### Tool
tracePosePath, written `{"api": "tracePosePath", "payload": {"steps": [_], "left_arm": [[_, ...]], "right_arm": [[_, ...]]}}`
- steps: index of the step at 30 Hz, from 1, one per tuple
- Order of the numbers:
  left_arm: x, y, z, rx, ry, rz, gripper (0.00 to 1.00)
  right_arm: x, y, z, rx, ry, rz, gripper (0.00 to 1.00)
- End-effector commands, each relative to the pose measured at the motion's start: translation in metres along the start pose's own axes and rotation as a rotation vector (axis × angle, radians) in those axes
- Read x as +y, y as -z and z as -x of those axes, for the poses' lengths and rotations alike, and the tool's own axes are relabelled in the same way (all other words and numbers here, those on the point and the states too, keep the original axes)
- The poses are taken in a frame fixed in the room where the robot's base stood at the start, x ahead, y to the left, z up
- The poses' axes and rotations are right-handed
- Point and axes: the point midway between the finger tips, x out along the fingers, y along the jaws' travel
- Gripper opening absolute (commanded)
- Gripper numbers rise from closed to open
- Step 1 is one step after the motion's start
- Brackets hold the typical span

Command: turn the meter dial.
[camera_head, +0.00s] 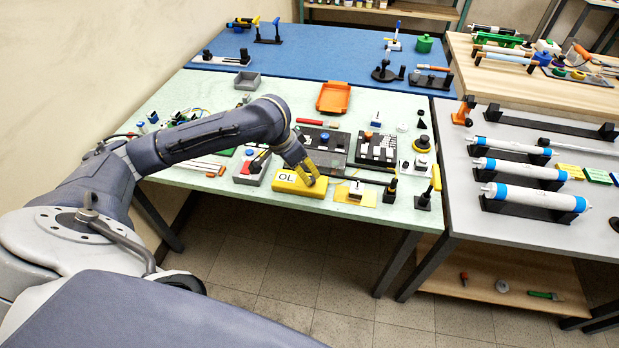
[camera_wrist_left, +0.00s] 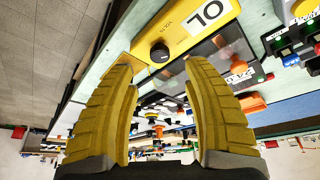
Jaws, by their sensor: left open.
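The yellow meter (camera_head: 300,190) lies on the pale green bench near its front edge, with a white display reading "OL". In the left wrist view the meter (camera_wrist_left: 178,28) shows its black round dial (camera_wrist_left: 160,53). My left gripper (camera_head: 309,179) has yellow fingers and reaches over the right part of the meter, hiding the dial in the head view. In the left wrist view the gripper (camera_wrist_left: 160,72) is open, with the dial just past the fingertips and between them. I cannot tell whether a finger touches it. My right gripper is not in view.
A grey block with a red part (camera_head: 252,168) stands left of the meter, and a yellow plate (camera_head: 366,197) lies to its right. A dark panel with a blue knob (camera_head: 325,136) is behind. An orange tray (camera_head: 334,97) sits farther back.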

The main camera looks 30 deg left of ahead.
Motion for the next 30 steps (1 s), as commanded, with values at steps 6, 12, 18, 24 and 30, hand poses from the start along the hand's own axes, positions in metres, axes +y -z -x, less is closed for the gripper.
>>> {"api": "tracePosePath", "payload": {"steps": [6, 12, 18, 24, 30], "left_arm": [[0.001, -0.001, -0.034, -0.002, -0.002, 0.002, 0.5], [0.0, 0.0, -0.053, -0.001, 0.0, 0.001, 0.5], [0.0, 0.0, -0.062, -0.001, 0.0, 0.0, 0.5], [0.0, 0.0, -0.063, 0.0, 0.001, 0.0, 0.5], [0.0, 0.0, -0.063, 0.0, 0.001, 0.0, 0.45]], "right_arm": [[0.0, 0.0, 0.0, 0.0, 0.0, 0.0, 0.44], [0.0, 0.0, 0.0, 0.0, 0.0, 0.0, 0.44], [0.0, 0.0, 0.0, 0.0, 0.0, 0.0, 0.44], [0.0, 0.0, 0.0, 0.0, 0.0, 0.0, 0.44], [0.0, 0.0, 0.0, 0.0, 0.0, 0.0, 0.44]]}}
